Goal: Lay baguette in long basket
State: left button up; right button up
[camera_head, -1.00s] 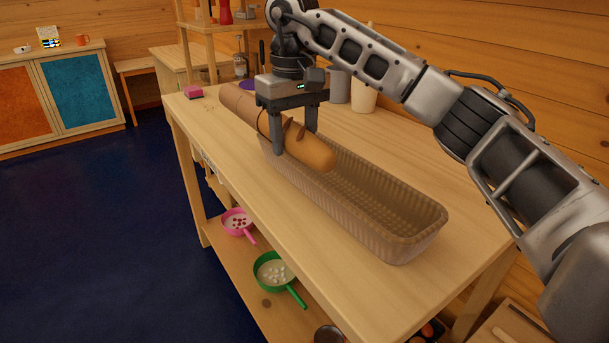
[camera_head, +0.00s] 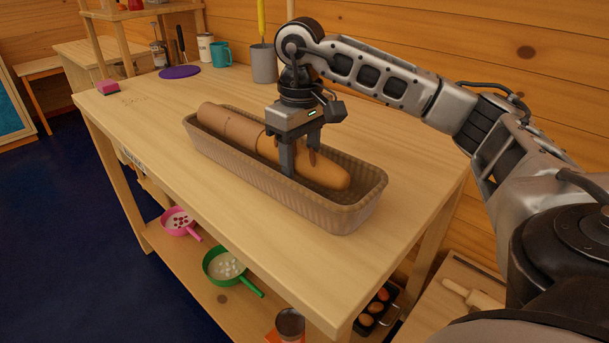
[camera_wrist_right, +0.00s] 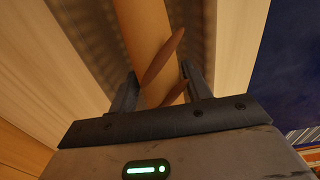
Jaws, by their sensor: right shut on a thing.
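The baguette (camera_head: 243,130) is long and golden brown with darker slashes. In the head view it lies lengthwise within the walls of the long woven basket (camera_head: 240,178) on the wooden table. My right gripper (camera_head: 302,170) is over the basket, its two fingers down on either side of the baguette and shut on it. The right wrist view also shows the baguette (camera_wrist_right: 146,35) between the fingers (camera_wrist_right: 160,92). Whether the baguette's underside touches the basket floor is hidden. My left gripper is not in view.
On the wooden table (camera_head: 150,150), a purple disc (camera_head: 180,72), teal mug (camera_head: 220,55), grey pot (camera_head: 264,65) and pink sponge (camera_head: 108,87) stand at the back. Pink (camera_head: 178,220) and green (camera_head: 222,266) pans sit on the shelf below. The table's left front is clear.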

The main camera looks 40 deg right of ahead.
jog(key=shift+s+d+f, duration=0.15)
jog(key=shift+f, duration=0.8)
jog(key=shift+s+d+f, duration=0.1)
jog(key=shift+f, duration=0.85)
jog(key=shift+f, duration=0.2)
jog(key=o, duration=0.9)
jog(key=shift+c, duration=0.2)
notch_tip(320, 180, up, 12)
jog(key=shift+r+p, duration=0.25)
jog(key=shift+p, duration=0.9)
jog(key=shift+s+f, duration=0.1)
